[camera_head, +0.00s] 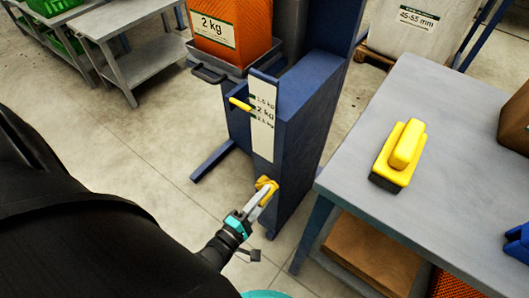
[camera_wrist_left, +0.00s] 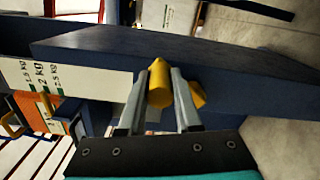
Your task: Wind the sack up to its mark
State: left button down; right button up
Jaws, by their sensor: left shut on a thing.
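The orange sack (camera_head: 256,28) with a "2 kg" label sits on a dark tray at the upper part of the blue stand (camera_head: 302,135). A white scale plate (camera_head: 262,145) on the stand carries 1.5, 2 and 2.5 kg marks. A yellow pointer (camera_head: 240,104) has its tip close to the 2 kg mark; exact alignment is hard to tell. My left gripper (camera_head: 262,192) is shut on the yellow crank knob (camera_wrist_left: 160,84) low on the stand. The crank's yellow hub (camera_wrist_left: 196,88) shows behind the fingers. My right gripper is not in view.
A grey table (camera_head: 455,130) at the right holds a yellow tool (camera_head: 400,155) with a dark base, a brown box (camera_head: 516,120) and a blue object (camera_head: 518,243). A large white sack (camera_head: 410,30) stands behind. Open floor (camera_head: 130,150) lies left of the stand.

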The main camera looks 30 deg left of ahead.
pick_arm(q)
jog(key=shift+w+a+r, duration=0.2)
jog(key=shift+a, duration=0.1)
jog(key=c, duration=1)
grip_release()
jog(key=o, duration=0.4)
jog(key=shift+s+d+f, duration=0.1)
jog(key=shift+s+f, duration=0.1)
jog(key=shift+s, duration=0.3)
jog(key=s+a, duration=0.1)
jog(key=s, duration=1.3)
jog(key=shift+s+p, duration=0.25)
jog(key=shift+p, duration=0.15)
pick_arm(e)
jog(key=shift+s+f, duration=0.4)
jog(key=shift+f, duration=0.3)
